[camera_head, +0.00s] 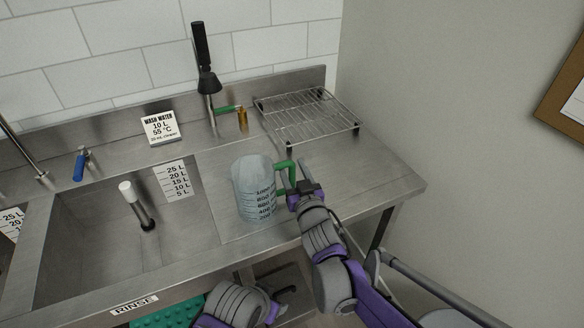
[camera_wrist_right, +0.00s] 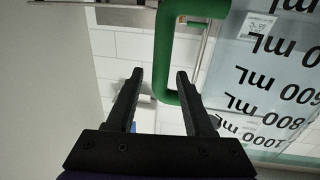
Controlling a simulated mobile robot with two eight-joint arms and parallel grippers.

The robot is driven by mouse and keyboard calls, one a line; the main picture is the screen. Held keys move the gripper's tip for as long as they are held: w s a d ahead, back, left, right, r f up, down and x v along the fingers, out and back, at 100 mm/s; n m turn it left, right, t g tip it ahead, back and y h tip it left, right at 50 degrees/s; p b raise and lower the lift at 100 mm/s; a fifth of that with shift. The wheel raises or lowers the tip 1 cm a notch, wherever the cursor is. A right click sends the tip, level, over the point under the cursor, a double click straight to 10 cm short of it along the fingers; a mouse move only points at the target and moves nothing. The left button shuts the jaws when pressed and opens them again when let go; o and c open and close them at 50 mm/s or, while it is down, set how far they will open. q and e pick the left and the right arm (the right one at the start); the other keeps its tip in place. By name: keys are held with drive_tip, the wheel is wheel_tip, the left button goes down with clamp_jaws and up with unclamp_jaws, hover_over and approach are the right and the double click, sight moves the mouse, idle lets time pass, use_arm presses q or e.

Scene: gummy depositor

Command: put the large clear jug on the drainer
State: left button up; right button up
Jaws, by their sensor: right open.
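The large clear jug (camera_head: 254,190) stands upright on the steel counter, right of the sink. Its green handle (camera_head: 286,176) faces right; the jug (camera_wrist_right: 275,85) and handle (camera_wrist_right: 164,50) also show in the right wrist view. My right gripper (camera_head: 300,192) is open beside the handle. In the wrist view its fingers (camera_wrist_right: 157,85) point at the handle, whose lower end lies between or just beyond the tips; I cannot tell the exact depth. The drainer (camera_head: 308,118), an empty wire rack, stands at the back right. My left gripper (camera_head: 284,296) is low, by the counter's front edge, its jaws unclear.
The sink (camera_head: 95,235) with a white-topped standpipe (camera_head: 133,200) lies left of the jug. A black-handled tap (camera_head: 207,85) and a brass-coloured fitting (camera_head: 242,120) stand behind. A wash water sign (camera_head: 160,128) leans at the back. Counter between jug and drainer is clear.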

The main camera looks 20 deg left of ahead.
drive_tip(key=b+v, duration=0.1)
drive_tip(key=v, duration=1)
drive_tip(key=shift+s+d, duration=0.2)
drive_tip(key=s+d+f+m+g+h, duration=0.1)
drive_tip(key=d+f+m+h, duration=0.3)
drive_tip(key=d, duration=0.8)
drive_tip(key=s+d+f+m+g+h, duration=0.15)
drive_tip(key=d+f+h, duration=0.35)
drive_tip(key=d, duration=0.8)
drive_tip(key=s+d+f+m+g+h, duration=0.1)
drive_tip(key=s+d+f+g, duration=0.2)
drive_tip(key=s+d, duration=0.2)
drive_tip(key=s+d+f+m+g+h, duration=0.1)
drive_tip(key=s+d+f+g, duration=0.2)
drive_tip(key=s, duration=0.8)
drive_tip(key=shift+d+f+m+h, duration=0.4)
drive_tip(key=shift+d+f, duration=0.2)
drive_tip(key=shift+d, duration=0.35)
